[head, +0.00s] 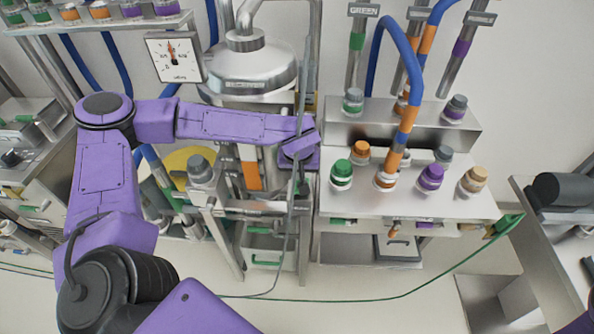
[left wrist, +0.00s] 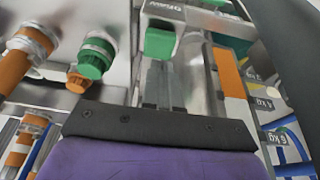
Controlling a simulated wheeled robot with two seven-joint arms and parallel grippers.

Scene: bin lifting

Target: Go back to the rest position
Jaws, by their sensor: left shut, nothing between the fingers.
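My left arm comes in from the left in the head view, bends at the elbow and reaches across to the middle of the bench, with its purple wrist in front of the steel frame. Its fingers are hard to make out there. In the left wrist view, the two grey fingers of my left gripper (left wrist: 164,80) are together, with nothing held between them. They point toward a green handle or block (left wrist: 160,43) on a metal fixture. My right gripper is out of view; only a bit of purple shows at the bottom right corner of the head view.
A steel bench (head: 345,200) with several coloured caps stands right of my left wrist. A steel vessel (head: 247,70) and a dial scale (head: 174,58) are behind the arm. A grey bin (head: 262,250) sits low. A green cable (head: 400,297) crosses the floor.

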